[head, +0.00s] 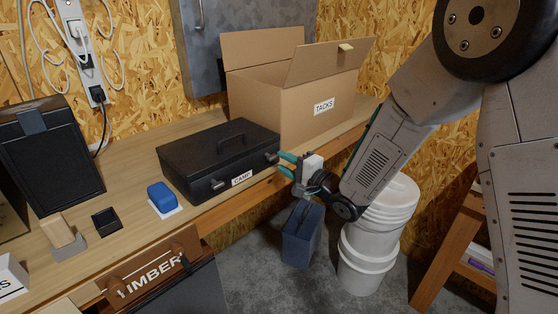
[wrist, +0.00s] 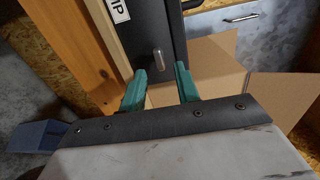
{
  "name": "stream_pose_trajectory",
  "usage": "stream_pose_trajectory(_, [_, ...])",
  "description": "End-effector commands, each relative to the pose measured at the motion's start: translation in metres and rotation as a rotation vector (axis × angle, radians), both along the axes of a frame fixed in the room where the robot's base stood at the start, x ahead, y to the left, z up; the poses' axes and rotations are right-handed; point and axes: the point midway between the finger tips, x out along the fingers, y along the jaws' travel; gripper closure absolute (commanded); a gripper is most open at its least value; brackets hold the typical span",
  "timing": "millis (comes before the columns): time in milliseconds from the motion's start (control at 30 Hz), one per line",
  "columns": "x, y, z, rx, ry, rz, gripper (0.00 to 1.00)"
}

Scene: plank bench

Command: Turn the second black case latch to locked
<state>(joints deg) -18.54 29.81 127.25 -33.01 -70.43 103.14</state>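The black case (head: 220,148) lies shut on the plank bench, its handle on top and a CAMP label (head: 242,178) on its front. One grey latch (head: 217,184) is left of the label; the other latch (head: 271,157) is near the right front corner. My gripper (head: 281,163) is just in front of the right latch, with teal fingers apart. In the wrist view, the right latch (wrist: 158,60) shows beyond and between the fingertips of my open gripper (wrist: 160,72); nothing is visibly held. I cannot tell whether the fingers touch the latch, or which latch position means locked.
An open cardboard box (head: 262,105) labelled TACKS stands behind the case at right. A blue block (head: 161,195) and a small black tray (head: 105,221) are left on the bench (head: 135,178). White buckets (head: 368,245) and a blue bin (head: 302,236) stand below my arm.

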Motion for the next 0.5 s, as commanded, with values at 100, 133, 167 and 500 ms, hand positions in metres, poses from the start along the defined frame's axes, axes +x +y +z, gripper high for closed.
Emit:
stream_pose_trajectory(100, [-0.013, -0.017, 0.0, 0.0, 0.001, -0.002, 0.68])
stream_pose_trajectory(133, [-0.016, -0.02, 0.0, 0.0, 0.0, -0.002, 0.68])
stream_pose_trajectory(167, [-0.019, -0.024, 0.0, 0.0, 0.0, -0.002, 0.68])
stream_pose_trajectory(500, [-0.029, -0.035, 0.0, -0.001, -0.001, 0.0, 0.68])
